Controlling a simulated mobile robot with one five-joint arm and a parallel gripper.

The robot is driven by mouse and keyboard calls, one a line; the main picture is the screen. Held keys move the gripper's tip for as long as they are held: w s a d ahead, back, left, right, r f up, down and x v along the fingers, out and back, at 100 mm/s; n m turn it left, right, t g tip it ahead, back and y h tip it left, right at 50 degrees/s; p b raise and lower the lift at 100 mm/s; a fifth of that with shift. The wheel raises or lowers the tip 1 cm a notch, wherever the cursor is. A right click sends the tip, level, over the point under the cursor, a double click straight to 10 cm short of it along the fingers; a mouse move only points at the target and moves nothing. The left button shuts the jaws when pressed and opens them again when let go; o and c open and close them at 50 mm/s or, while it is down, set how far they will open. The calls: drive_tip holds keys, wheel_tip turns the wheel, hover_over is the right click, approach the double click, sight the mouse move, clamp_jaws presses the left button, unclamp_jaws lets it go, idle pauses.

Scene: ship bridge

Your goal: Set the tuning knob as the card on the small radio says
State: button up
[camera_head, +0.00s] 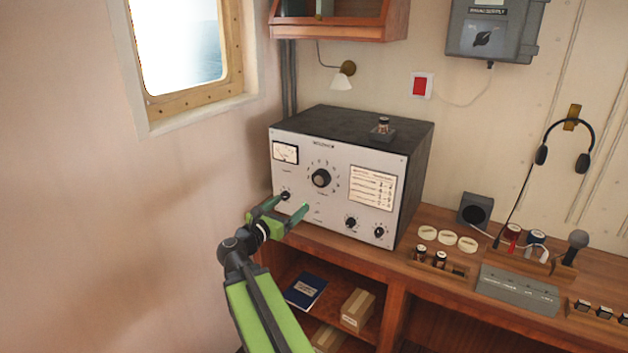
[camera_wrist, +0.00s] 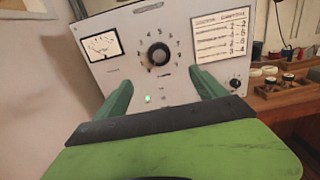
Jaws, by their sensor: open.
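The radio (camera_head: 318,220) is a box with a light front panel and a dark top, standing on the wooden desk. Its large black tuning knob (camera_head: 321,178) sits mid-panel inside a ring of numbers; it also shows in the wrist view (camera_wrist: 159,55). The card (camera_head: 373,187) with several printed lines is on the right of the panel, and it also shows in the wrist view (camera_wrist: 223,35); its words are too small to read surely. My gripper (camera_head: 291,212) is open and empty in front of the panel's lower left, below the knob and apart from it.
Smaller knobs (camera_head: 351,222) line the panel's lower edge, and a meter (camera_head: 285,152) is at its upper left. A green lamp (camera_wrist: 148,99) is lit. Right of the radio are pale discs (camera_head: 447,237), a wooden holder (camera_head: 438,262) and a microphone (camera_head: 577,241). A wall is close on the left.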

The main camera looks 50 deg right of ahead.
sight(320, 181)
drive_tip(key=x, duration=1.7)
drive_tip(key=shift+d, duration=0.2)
